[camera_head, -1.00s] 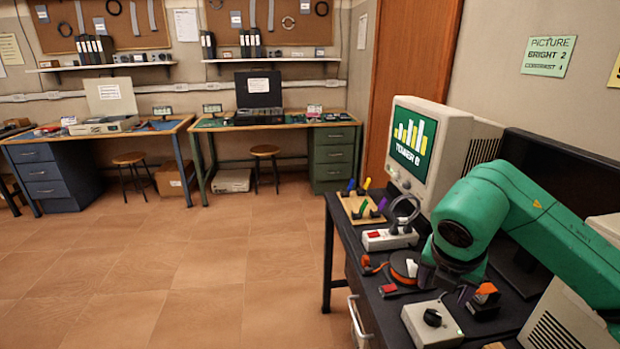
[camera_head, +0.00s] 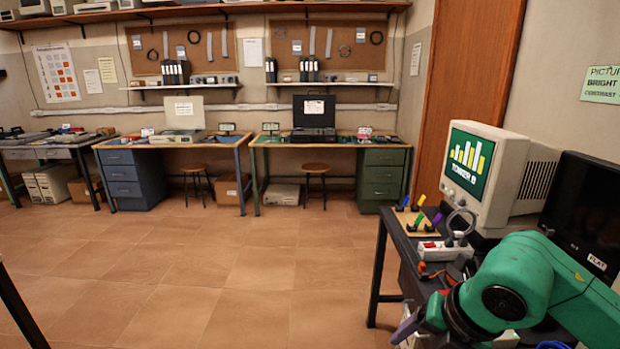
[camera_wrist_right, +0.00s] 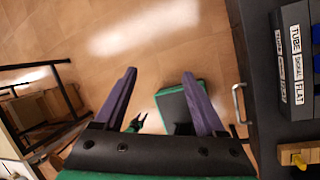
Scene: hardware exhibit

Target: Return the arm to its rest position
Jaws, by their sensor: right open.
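My right arm is green and enters the head view from the lower right. Its gripper (camera_head: 408,326) shows at the arm's left end, beside the near edge of the dark bench (camera_head: 396,240). In the right wrist view the gripper (camera_wrist_right: 158,74) has two purple fingers spread wide apart, with nothing between them but floor and a green-topped part below. My left gripper is not clearly seen in either view.
In the wrist view, labelled dark boxes (camera_wrist_right: 297,62) stand at the right. Open tiled floor (camera_head: 220,280) lies left of the bench.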

